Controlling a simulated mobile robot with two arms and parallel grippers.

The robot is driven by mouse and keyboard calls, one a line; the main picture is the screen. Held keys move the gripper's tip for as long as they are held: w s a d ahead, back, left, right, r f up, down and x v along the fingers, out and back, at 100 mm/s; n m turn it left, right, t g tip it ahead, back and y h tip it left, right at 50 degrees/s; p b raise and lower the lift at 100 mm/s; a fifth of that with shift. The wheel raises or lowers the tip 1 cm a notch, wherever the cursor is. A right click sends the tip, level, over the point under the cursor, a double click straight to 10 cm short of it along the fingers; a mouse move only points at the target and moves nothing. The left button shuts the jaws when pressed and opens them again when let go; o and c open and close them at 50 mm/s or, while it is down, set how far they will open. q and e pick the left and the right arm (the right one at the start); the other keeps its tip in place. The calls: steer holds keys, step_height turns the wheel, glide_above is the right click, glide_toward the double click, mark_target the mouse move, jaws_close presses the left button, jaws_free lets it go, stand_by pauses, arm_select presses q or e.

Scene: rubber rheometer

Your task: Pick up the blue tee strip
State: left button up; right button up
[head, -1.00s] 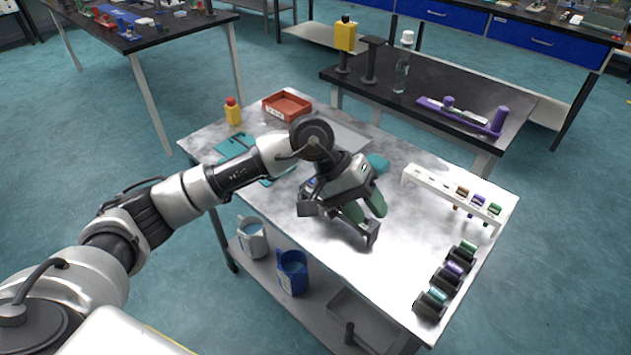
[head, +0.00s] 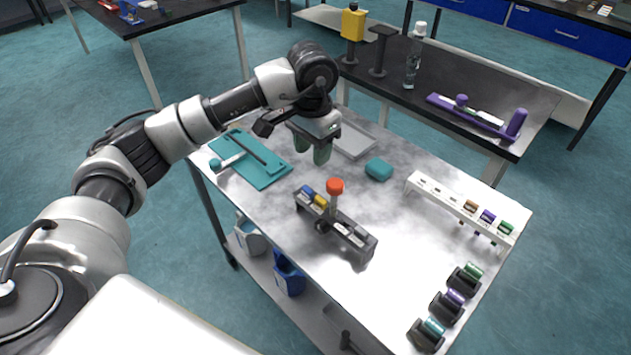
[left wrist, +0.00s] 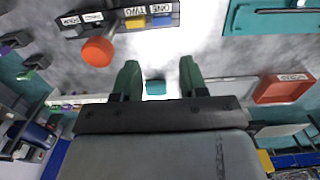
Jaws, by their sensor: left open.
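A blue strip (head: 308,192) sits in the left end of a dark rack (head: 362,243) on the metal table, beside a yellow strip (head: 321,201). In the left wrist view the blue strip (left wrist: 161,19) is at the top, by the label ONE, with the yellow strip (left wrist: 135,22) by TWO. My left gripper (head: 311,150) is above the table, behind the rack and apart from it. Its green fingers (left wrist: 160,78) are spread and empty. My right gripper is not in view.
A red-orange knob (head: 335,186) stands up at the rack. A teal block (head: 379,168) lies behind it, and a teal board (head: 262,170) to the left. A white rack (head: 445,199) and several dark holders with rolls (head: 447,305) are at the right.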

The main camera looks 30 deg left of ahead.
mark_target(307, 189)
arm_select(q)
steer(key=f, duration=0.4)
steer(key=shift+s+a+f+p, duration=0.1)
steer(key=shift+s+p, duration=0.1)
steer(key=shift+p, duration=0.15)
steer(key=shift+f, duration=0.65)
steer(key=f, duration=0.1)
steer(key=f+p, duration=0.1)
steer(key=s+f, duration=0.1)
steer(key=f, duration=0.1)
steer(key=shift+a+f+p, duration=0.1)
steer(key=shift+a+p, duration=0.2)
steer(key=shift+s+f, duration=0.3)
steer(key=shift+f, duration=0.1)
steer(key=shift+w+f, duration=0.15)
steer(key=shift+f, duration=0.05)
steer(key=shift+w+f, duration=0.1)
steer(key=shift+w, duration=0.1)
steer(key=c, duration=0.3)
jaws_close()
steer(key=shift+r, duration=0.2)
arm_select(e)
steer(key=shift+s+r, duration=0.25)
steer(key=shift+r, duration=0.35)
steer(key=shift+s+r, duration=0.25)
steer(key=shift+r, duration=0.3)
